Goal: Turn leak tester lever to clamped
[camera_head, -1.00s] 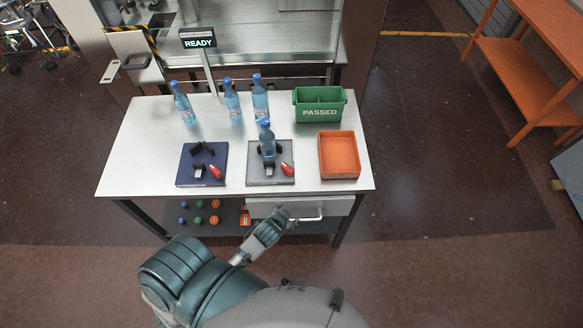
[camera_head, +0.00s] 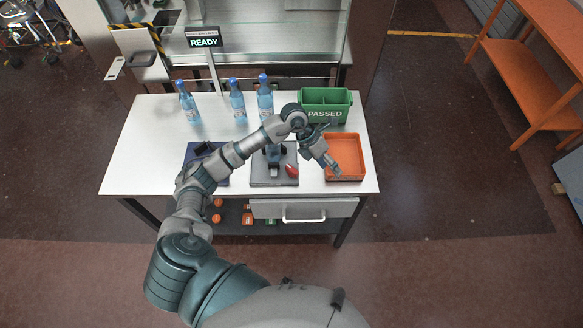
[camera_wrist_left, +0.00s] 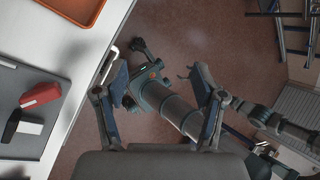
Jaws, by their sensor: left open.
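In the left wrist view, the red lever (camera_wrist_left: 40,95) lies at the left on the grey plate (camera_wrist_left: 60,122), beside a black-and-white block. My left gripper (camera_head: 334,168) is over the left part of the orange tray, right of the red lever and apart from it. In the left wrist view its fingers (camera_wrist_left: 160,78) are spread with nothing gripped. My right gripper is not seen.
A blue plate (camera_head: 190,150), partly behind my arm, lies left of the grey one. An orange tray (camera_head: 358,168) and green PASSED bin (camera_head: 325,114) stand right. Several bottles (camera_head: 238,105) stand at the back beside a READY sign (camera_head: 204,42). A drawer (camera_head: 270,208) is below.

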